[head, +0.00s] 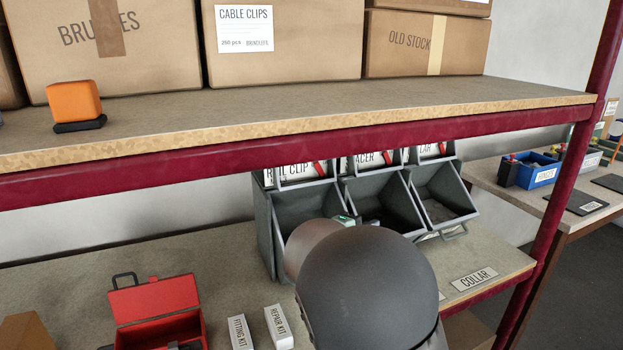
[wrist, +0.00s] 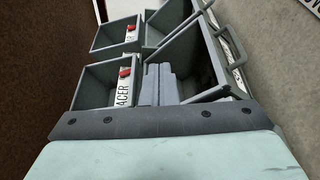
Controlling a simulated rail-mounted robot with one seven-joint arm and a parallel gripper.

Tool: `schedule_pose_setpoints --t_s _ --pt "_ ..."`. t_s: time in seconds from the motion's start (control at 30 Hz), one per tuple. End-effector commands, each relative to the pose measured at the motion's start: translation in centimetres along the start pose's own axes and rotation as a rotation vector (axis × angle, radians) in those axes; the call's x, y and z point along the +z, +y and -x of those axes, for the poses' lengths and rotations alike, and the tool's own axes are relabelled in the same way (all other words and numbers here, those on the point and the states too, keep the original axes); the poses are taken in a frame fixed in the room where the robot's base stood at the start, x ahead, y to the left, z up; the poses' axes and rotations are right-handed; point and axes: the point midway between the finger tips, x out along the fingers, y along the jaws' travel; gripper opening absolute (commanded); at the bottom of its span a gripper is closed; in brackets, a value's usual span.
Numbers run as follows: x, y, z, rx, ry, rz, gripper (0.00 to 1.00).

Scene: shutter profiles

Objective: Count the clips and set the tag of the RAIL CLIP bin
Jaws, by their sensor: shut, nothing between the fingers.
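The RAIL CLIP tag (head: 297,170) shows at the left of a grey bin rack in the head view. It carries a red marker (head: 319,167); its setting is too small to read. The open grey bin (head: 296,207) below it is partly hidden by my arm, and no clips can be made out. The SPACER tag (head: 371,161) is to its right, and shows in the wrist view (wrist: 124,92) with a red marker. My gripper (wrist: 159,70) is shut and empty, close in front of the bins. In the head view my arm hides its fingers.
An upper shelf (head: 300,120) with cardboard boxes overhangs the bins. A red toolbox (head: 158,305), a FITTING KIT box (head: 240,332) and a REPAIR KIT box (head: 278,327) are on the lower shelf. A COLLAR label (head: 474,280) lies right of my arm.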

Motion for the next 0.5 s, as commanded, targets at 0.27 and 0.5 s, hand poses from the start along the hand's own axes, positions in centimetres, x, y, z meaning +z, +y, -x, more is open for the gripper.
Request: schedule_pose_setpoints --t_s 0.27,0.5 --pt "-13.6 4.7 7.3 0.424 0.314 0.083 0.0" --pt "-15.9 5.5 9.3 0.501 0.379 0.094 0.0"
